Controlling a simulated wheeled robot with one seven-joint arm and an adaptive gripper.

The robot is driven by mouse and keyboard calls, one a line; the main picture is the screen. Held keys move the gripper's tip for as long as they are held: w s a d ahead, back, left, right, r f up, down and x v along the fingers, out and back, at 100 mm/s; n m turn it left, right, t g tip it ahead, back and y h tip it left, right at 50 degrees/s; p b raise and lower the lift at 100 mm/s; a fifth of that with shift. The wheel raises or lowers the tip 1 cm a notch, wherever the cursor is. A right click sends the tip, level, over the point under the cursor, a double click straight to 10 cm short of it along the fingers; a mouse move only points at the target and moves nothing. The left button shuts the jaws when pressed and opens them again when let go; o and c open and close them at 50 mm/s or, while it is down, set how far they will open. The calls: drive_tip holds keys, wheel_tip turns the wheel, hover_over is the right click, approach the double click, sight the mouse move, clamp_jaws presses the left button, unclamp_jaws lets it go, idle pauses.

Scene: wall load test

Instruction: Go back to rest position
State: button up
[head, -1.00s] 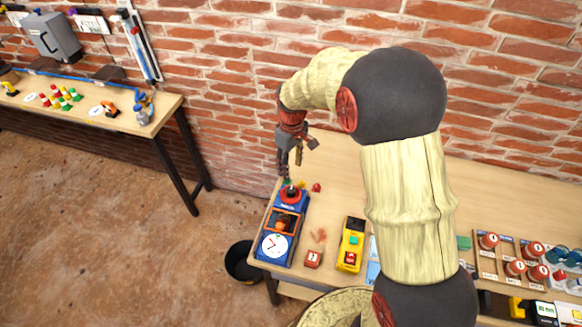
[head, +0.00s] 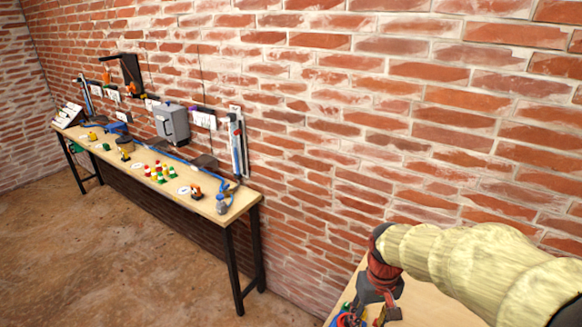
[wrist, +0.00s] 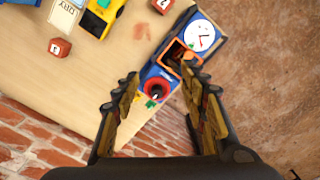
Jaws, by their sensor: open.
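My gripper (head: 374,306) is at the bottom right of the head view, at the end of my cream-coloured arm, partly cut off. In the wrist view my gripper (wrist: 162,88) is open, with its two fingers well apart and nothing held between them. Below the fingers is a blue device (wrist: 150,72) with a red ring (wrist: 157,88), an orange-framed window and a white round dial (wrist: 200,36). Only a small part of the blue device shows at the bottom edge of the head view.
The near wooden bench (wrist: 70,95) carries a yellow device (wrist: 100,16) and red blocks (wrist: 60,47). A brick wall (head: 420,110) runs behind it. A second bench (head: 232,208) with several small items, a grey box (head: 172,125) above it, stands left. Open floor (head: 120,250) lies in front.

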drive_tip(key=s+r+m+t+b, duration=0.1)
drive_tip(key=s+r+t+b, duration=0.2)
drive_tip(key=s+r, duration=0.8)
drive_tip(key=shift+s+r+t+b, duration=0.2)
drive_tip(key=shift+s+t+b, duration=0.2)
drive_tip(key=shift+s+t, duration=1.2)
